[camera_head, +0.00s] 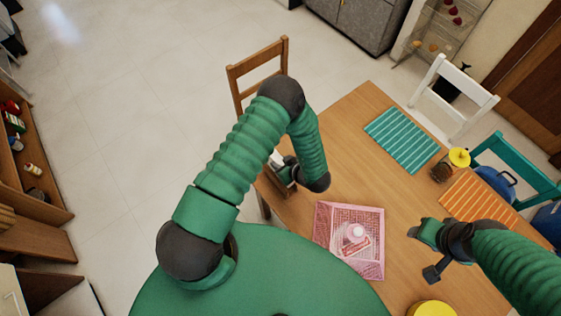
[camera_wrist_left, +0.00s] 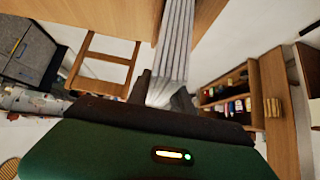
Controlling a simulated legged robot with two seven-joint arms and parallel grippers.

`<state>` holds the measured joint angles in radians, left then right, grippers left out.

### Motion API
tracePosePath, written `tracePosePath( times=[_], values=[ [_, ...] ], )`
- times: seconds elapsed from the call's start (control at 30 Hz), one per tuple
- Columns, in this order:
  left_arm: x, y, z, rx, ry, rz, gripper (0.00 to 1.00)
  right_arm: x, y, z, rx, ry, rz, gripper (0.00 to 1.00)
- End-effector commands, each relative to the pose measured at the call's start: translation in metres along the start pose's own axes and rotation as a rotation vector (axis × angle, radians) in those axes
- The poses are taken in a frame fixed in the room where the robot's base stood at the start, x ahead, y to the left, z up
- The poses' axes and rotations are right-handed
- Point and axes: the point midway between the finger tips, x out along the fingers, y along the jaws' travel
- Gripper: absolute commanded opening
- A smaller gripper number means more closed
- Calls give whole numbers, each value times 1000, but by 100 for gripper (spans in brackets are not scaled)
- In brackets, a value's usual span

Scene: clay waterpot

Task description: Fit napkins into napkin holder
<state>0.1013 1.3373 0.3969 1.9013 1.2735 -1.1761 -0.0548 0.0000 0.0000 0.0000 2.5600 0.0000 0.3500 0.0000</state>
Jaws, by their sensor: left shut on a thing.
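My left gripper (camera_head: 283,166) is beyond my bent arm, at the left edge of the table. It is shut on a stack of white napkins (camera_wrist_left: 176,45), which stands out between its dark fingers in the left wrist view. In the head view only a small white part of the napkins (camera_head: 275,158) shows. A brown wooden piece (camera_head: 274,183) lies close to this gripper; I cannot tell whether it is the napkin holder. My right gripper (camera_head: 425,250) is over the right part of the table, empty; its jaw opening is unclear.
A pink basket (camera_head: 322,228) with a pale bottle stands on the wooden table (camera_head: 338,150). Teal (camera_head: 402,141) and orange (camera_head: 478,203) striped mats, a yellow-topped jar (camera_head: 441,172) and a yellow round object (camera_head: 432,308) are to the right. Chairs surround the table. The table's middle is clear.

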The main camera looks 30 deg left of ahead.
Motion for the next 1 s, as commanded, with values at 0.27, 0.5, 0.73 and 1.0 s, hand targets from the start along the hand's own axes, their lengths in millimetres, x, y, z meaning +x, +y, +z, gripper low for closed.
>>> tracePosePath(
  times=[0.27, 0.5, 0.73, 1.0],
  values=[
    [6, 0, 6, 0, 1, 0, 0, 6, 0, 2, 0, 0, 0, 50],
    [10, 0, 10, 0, 1, 0, 0, 10, 0, 2, 0, 0, 0, 50],
    [14, 0, 14, 1, 0, 0, 0, 15, 0, 4, 0, 0, 0, 50],
    [19, 0, 19, 1, 0, 0, 0, 20, 0, 5, 0, 0, 0, 50]
  ],
)
